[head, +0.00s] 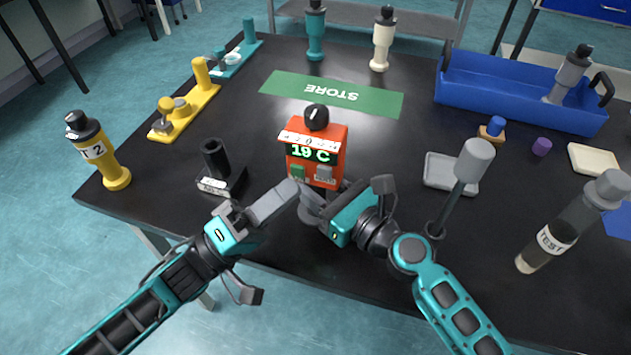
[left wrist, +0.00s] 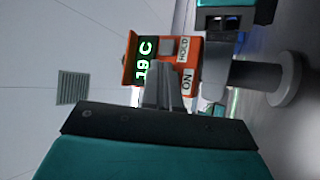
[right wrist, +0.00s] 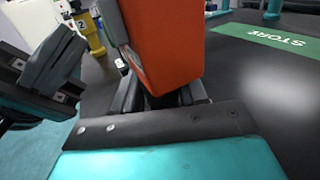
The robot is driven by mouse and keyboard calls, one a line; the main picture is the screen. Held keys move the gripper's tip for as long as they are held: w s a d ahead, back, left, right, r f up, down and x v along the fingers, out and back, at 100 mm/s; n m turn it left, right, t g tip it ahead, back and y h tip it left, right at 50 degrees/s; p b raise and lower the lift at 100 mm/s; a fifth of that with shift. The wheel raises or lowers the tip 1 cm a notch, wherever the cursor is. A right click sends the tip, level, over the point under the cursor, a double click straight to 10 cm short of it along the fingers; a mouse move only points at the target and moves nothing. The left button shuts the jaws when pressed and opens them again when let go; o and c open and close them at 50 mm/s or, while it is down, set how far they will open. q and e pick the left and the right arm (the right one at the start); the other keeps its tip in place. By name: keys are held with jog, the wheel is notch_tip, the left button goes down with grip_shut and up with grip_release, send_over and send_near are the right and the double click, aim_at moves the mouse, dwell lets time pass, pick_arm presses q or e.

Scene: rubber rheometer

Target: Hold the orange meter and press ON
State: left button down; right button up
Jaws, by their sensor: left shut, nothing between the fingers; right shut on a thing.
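The orange meter (head: 334,148) has a dark knob on top and a lit green display reading 19 C. A green button (head: 297,172) and a grey button (head: 324,174) sit below the display. My right gripper (head: 318,197) is shut on the meter's lower part; the right wrist view shows the orange body (right wrist: 160,45) between the fingers. My left gripper (head: 292,188) is shut and empty, its fingertips at the meter's front just below the green button. In the left wrist view the fingertips (left wrist: 167,70) cover part of the face beside the ON label (left wrist: 187,80). I cannot tell whether they touch.
A green STORE mat (head: 380,99) lies behind the meter. A black stand (head: 215,165), yellow stand (head: 185,112) and yellow-based bottle (head: 95,150) are left. A grey tray (head: 440,172), mallet-like tool (head: 473,162), TEST bottle (head: 565,230) and blue crate (head: 500,97) are right.

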pick_arm(q)
jog(key=s+a, duration=0.2)
jog(key=s, duration=0.3)
jog(key=shift+s, duration=0.35)
dwell(0.4)
pick_arm(e)
jog(key=o, duration=1.3)
jog(key=shift+c, duration=0.2)
